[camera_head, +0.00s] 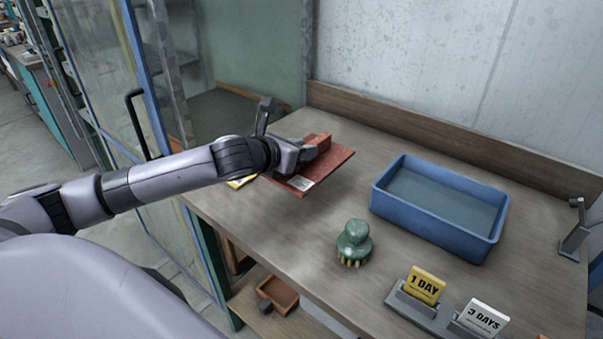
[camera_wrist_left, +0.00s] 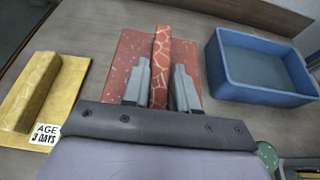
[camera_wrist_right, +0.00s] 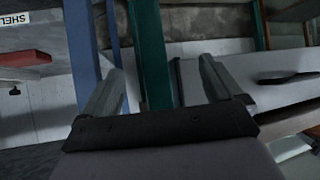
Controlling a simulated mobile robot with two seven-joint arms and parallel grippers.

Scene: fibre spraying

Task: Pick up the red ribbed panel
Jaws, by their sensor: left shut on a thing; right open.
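The red ribbed panel (camera_head: 335,163) is a flat, speckled square with a raised rib across its middle and a white label. It is at the back left of the workbench, and I cannot tell whether it touches the top. In the left wrist view the panel (camera_wrist_left: 128,68) lies beneath the fingers. My left gripper (camera_wrist_left: 162,72) is shut on its rib, one finger on each side. My left gripper (camera_head: 308,150) partly hides the panel in the head view. My right gripper (camera_wrist_right: 160,72) is open and empty, away from the bench top.
A yellow ribbed panel (camera_wrist_left: 42,88) labelled "AGE 3 DAYS" lies left of the red one. A blue tray (camera_head: 383,205) stands to the right. A green brush (camera_head: 354,243) and "1 DAY" (camera_head: 425,285) and "3 DAYS" (camera_head: 484,319) cards sit nearer the front. The bench middle is clear.

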